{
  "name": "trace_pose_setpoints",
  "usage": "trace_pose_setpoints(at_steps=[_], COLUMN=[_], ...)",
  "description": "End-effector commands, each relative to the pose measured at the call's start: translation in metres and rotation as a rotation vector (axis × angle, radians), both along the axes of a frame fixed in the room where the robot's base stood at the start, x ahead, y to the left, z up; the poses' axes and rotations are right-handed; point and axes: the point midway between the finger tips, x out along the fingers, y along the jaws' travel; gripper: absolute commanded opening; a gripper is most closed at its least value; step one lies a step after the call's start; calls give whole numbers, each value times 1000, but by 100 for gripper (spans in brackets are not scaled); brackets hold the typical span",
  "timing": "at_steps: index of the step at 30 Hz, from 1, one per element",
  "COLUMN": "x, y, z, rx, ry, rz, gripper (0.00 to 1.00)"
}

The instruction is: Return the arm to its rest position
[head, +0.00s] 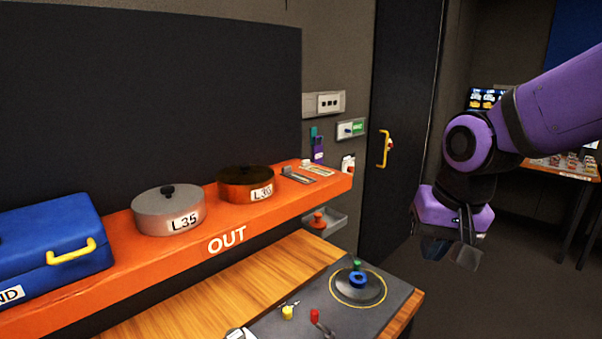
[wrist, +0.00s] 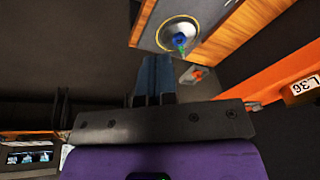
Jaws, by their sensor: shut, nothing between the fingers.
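My purple arm (head: 560,100) reaches in from the right in the head view. My gripper (head: 460,250) hangs below it, pointing down, to the right of the trackball panel (head: 270,325) and clear of it. In the wrist view the fingers (wrist: 153,80) are close together, shut with nothing between them. The panel carries a dark round dome with a blue and green top (head: 357,278) inside a yellow ring. It also shows in the wrist view (wrist: 178,38).
A dark door (head: 400,120) with a yellow handle stands behind. A second table (head: 565,168) is at far right. Open floor lies below my gripper.

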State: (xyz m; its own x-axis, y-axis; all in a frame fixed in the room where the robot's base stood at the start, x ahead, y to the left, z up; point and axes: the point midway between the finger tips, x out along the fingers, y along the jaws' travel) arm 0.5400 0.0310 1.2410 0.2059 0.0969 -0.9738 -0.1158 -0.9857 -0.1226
Motion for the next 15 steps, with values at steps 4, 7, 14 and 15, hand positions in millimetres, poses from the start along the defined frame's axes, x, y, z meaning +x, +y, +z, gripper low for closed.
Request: trace_pose_setpoints(at_steps=[4, 7, 14, 15], x=[-19, -33, -70, -77], y=[-28, -45, -77, -82], z=[24, 37, 61, 64], rx=[-7, -20, -66, -76], ry=[-63, -101, -186, -200], rz=[18, 33, 66, 71], gripper=[0, 0, 0, 0])
